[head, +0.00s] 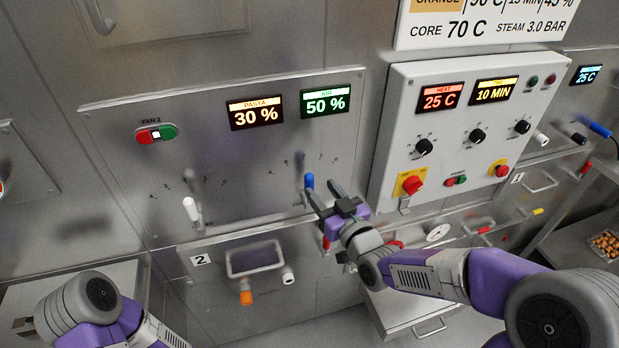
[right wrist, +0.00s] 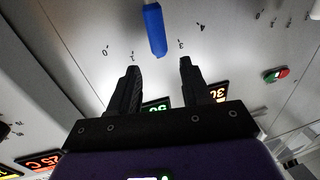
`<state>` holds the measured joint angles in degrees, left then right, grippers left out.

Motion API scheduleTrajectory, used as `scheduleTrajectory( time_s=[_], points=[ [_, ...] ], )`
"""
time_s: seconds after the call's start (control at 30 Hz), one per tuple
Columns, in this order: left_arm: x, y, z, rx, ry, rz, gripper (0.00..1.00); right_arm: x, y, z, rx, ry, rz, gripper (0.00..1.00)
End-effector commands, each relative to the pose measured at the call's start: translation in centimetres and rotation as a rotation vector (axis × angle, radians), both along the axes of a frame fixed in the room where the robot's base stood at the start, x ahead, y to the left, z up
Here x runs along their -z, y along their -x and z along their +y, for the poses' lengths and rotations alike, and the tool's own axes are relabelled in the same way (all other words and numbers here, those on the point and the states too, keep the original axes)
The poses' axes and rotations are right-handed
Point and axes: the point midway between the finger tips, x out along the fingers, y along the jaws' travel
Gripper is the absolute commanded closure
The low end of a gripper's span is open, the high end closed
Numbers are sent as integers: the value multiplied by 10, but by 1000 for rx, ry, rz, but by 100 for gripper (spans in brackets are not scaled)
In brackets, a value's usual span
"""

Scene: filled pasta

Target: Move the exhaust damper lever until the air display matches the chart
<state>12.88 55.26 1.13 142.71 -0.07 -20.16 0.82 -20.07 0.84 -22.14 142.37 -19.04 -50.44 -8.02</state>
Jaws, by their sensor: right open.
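The blue-handled lever (head: 309,181) stands on the steel panel below the green air display (head: 325,103), which reads 50 %. My right gripper (head: 324,190) is open and close to the blue handle. In the right wrist view the handle (right wrist: 153,30) lies just beyond and between the open fingertips (right wrist: 159,64), with no clear contact. Scale numbers show around it. The white chart (head: 480,30) at the top right is cut off; its top row shows orange, 90 C, 15 MIN and what looks like 45 %. My left gripper is out of view.
A white-handled lever (head: 191,208) stands left, under the pasta display (head: 256,115) reading 30 %. A white control box (head: 440,150) with knobs and red buttons juts out to the right. A drawer handle (head: 255,259) and an orange-tipped valve (head: 246,297) lie below.

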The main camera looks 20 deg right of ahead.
Motion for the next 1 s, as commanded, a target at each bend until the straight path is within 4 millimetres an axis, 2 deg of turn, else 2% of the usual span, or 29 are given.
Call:
scheduleTrajectory(
  time_s=[0.43, 0.6, 0.83, 1.0],
  points=[
    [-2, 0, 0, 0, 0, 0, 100, 1, -60, 15, -2, 2, 4, 52],
    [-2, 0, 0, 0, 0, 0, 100, 1, -68, 17, -1, 1, 4, 52],
    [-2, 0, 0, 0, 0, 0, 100, 1, -68, 16, -1, 0, 4, 52],
    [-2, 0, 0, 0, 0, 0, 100, 1, -68, 16, -1, 0, 4, 76]
  ],
)
